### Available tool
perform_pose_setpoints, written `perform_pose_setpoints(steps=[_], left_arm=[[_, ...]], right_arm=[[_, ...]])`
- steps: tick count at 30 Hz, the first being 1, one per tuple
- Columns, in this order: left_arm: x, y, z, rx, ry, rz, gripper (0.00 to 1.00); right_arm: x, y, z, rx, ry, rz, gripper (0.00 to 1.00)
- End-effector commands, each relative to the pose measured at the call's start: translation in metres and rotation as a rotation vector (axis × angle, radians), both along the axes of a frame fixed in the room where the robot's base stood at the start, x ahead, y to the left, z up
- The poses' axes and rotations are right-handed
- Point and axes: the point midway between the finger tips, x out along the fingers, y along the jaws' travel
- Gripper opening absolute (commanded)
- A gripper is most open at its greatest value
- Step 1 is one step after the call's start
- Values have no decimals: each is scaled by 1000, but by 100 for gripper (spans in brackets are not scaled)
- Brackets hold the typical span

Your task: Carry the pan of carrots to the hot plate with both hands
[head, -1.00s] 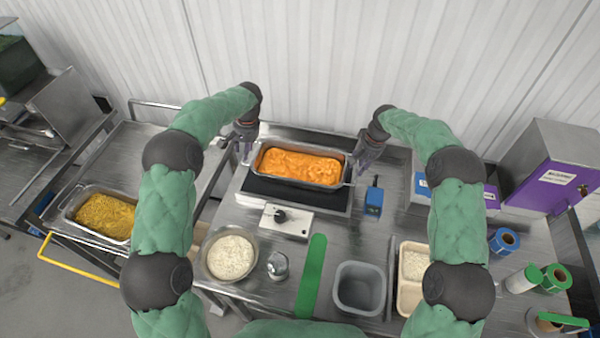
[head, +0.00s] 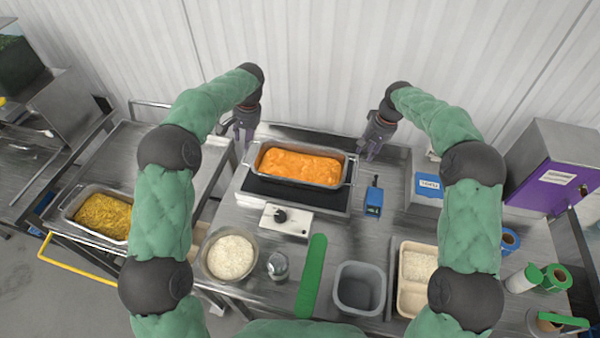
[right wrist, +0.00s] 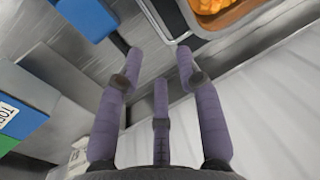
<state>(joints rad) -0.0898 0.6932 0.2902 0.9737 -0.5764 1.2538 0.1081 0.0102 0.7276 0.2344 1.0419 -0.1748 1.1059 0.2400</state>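The pan of carrots (head: 342,176) sits level on the hot plate (head: 290,221), its orange contents (head: 300,165) facing up. It also shows in part in the right wrist view (right wrist: 232,22), at the top right. My left gripper (head: 240,142) is just past the pan's left end, apart from it. Its fingers look spread and empty, with nothing between them. My right gripper (head: 370,155) is up and to the right of the pan's right handle, apart from it. In the right wrist view its fingers (right wrist: 160,65) are spread and empty.
A blue device (head: 374,200) stands right of the hot plate. In front are a bowl of rice (head: 207,270), a glass jar, a green strip (head: 312,280), a grey tub (head: 337,300) and a beige tray (head: 399,285). A pan of yellow food (head: 72,222) sits on the left cart.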

Motion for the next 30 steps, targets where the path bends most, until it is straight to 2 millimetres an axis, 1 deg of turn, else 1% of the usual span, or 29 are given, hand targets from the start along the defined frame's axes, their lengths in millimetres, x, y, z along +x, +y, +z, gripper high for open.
perform_pose_setpoints(steps=[1, 3, 6, 9, 26, 28, 30], left_arm=[[0, 0, 0, 0, 0, 0, 36], [0, 0, 0, 0, 0, 0, 36], [0, 0, 0, 0, 0, 0, 36], [0, 0, 0, 0, 0, 0, 36], [0, 0, 0, 0, 0, 0, 36], [0, 0, 1, 0, 0, 0, 36], [0, 0, 7, 0, 0, 0, 36]], right_arm=[[0, -2, 9, 0, -2, 0, 36], [0, -4, 18, 0, -1, 0, 36], [-1, -5, 28, 0, 0, 0, 36], [-2, -6, 34, 0, 1, 0, 36], [-2, -7, 36, -1, 1, 0, 36], [-2, -7, 38, -1, 1, 0, 36], [-2, -7, 43, 0, 1, 0, 36]])
